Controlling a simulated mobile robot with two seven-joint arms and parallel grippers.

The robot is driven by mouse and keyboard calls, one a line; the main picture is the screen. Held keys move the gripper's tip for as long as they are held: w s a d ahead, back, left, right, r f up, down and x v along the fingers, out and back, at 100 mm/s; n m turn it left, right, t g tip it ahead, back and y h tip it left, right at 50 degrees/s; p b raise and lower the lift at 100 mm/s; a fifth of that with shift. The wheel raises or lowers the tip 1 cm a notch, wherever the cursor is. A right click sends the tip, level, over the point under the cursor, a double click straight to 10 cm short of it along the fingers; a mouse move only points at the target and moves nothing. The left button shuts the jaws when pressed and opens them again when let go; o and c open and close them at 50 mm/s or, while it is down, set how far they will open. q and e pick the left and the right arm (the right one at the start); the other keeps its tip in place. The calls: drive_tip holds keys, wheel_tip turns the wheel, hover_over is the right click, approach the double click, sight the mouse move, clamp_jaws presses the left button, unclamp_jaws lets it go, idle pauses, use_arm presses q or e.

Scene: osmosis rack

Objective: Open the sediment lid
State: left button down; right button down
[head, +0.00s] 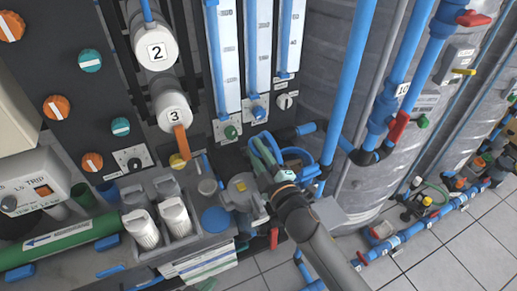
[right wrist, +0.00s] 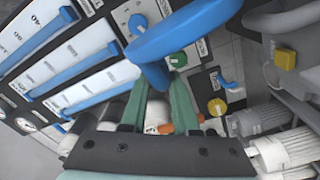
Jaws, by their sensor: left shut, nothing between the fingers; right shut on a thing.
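My right gripper (head: 262,163) reaches in from the lower right in the head view, its green fingers pointing up and left. It is shut on the handle of a blue ring-shaped tool (head: 296,151). In the right wrist view the blue tool (right wrist: 190,32) spreads beyond the fingertips, its handle between the fingers. A grey round housing (head: 240,187) with a yellow label is just left of the gripper, partly hidden by the arm. A flat blue disc (head: 215,220) lies left of it. I cannot tell which part is the sediment lid. My left gripper is not in view.
White filter cartridges (head: 141,229) stand in grey holders at the lower left. A green pipe (head: 60,244) lies beside them. Blue pipes (head: 350,80) and a big grey tank (head: 330,60) bound the right side. Open tiled floor (head: 455,250) is at the lower right.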

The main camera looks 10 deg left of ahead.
drive_tip(key=shift+s+a+f+n, duration=0.1)
drive_tip(key=shift+f+n, duration=0.1)
drive_tip(key=shift+f, duration=0.15)
drive_tip(key=shift+s+a+f+n, duration=0.1)
drive_tip(key=shift+f+n, duration=0.1)
drive_tip(key=shift+f, duration=0.15)
drive_tip(key=shift+d, duration=0.1)
drive_tip(key=c, duration=0.9)
unclamp_jaws()
drive_tip(key=shift+o, duration=0.6)
drive_tip(key=shift+r, duration=0.25)
drive_tip(key=v, duration=1.2)
drive_tip(key=shift+s, duration=0.2)
